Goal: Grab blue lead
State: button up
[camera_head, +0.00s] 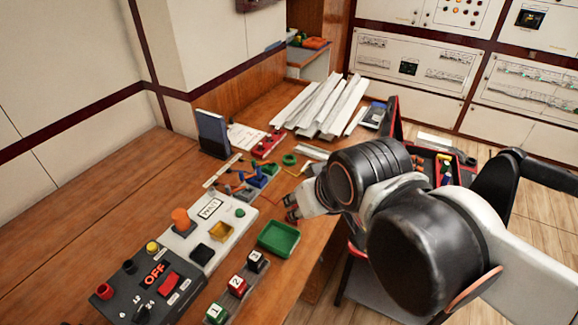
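Blue leads (246,178) lie in a small tangle with orange ones at the back end of the white panel on the wooden bench. They are small here, and I cannot tell where each lead starts or ends. My gripper (291,211) is low over the bench, to the right of the white panel and nearer than the tangle. It looks apart from the leads. My arm comes in from the right and hides part of the gripper, so I cannot tell its opening or see anything held.
The white panel (190,242) carries an orange knob (181,219). A green tray (278,239) sits just in front of my gripper. Numbered blocks (236,285) and a dark OFF box (150,285) are nearer. White strips (318,104) lie behind. A black chair (505,185) stands right.

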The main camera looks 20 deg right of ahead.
aim_at(259, 171)
jog(key=l, duration=0.75)
jog(key=k+l+u, duration=0.1)
jog(key=l, duration=0.65)
